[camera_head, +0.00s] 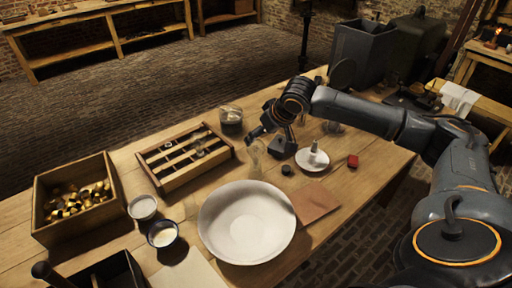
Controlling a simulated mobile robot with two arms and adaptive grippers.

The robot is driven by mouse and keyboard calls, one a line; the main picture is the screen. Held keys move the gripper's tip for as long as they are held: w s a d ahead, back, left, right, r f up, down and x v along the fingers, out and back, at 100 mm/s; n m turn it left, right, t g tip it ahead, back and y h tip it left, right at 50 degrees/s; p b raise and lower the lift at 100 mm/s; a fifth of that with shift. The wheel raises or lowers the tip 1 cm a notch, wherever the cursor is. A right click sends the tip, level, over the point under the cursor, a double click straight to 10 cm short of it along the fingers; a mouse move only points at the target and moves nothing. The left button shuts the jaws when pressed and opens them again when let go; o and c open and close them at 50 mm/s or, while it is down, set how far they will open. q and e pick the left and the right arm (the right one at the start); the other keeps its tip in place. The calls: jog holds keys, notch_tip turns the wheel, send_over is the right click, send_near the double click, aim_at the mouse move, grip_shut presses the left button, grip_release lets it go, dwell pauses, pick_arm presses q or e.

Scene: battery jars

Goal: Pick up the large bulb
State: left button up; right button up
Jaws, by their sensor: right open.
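A clear glass piece (255,157), which may be the large bulb, stands on the wooden table left of the middle, behind the white bowl. It is see-through and its outline is faint. A smaller clear glass piece (200,148) lies in the compartmented wooden tray (172,181). My right gripper (268,143) reaches over the table from the right, its fingers apart, just above and right of the standing glass. I cannot tell whether a finger touches it. My left gripper is not in view.
A white bowl (246,222), a brown sheet (315,202), a white dish (312,160) and a red block (352,161) are near my right gripper. A wooden box (78,225) of brass-coloured pieces and two small cups (143,207) stand left. A glass jar (231,121) is behind.

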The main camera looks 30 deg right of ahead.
aim_at(256, 141)
jog(key=shift+x, duration=0.9)
jog(key=x, duration=0.2)
jog(key=shift+w+d+f, duration=0.15)
jog(key=shift+w+f, duration=0.05)
jog(key=shift+p+x, duration=0.55)
jog(key=shift+x, duration=0.5)
jog(key=x, duration=0.2)
jog(key=shift+w+f, duration=0.15)
jog(key=shift+w, duration=0.15)
jog(key=shift+w+f, duration=0.25)
jog(key=shift+f, duration=0.15)
jog(key=shift+s, duration=0.1)
jog(key=shift+c, duration=0.2)
jog(key=c, duration=1.1)
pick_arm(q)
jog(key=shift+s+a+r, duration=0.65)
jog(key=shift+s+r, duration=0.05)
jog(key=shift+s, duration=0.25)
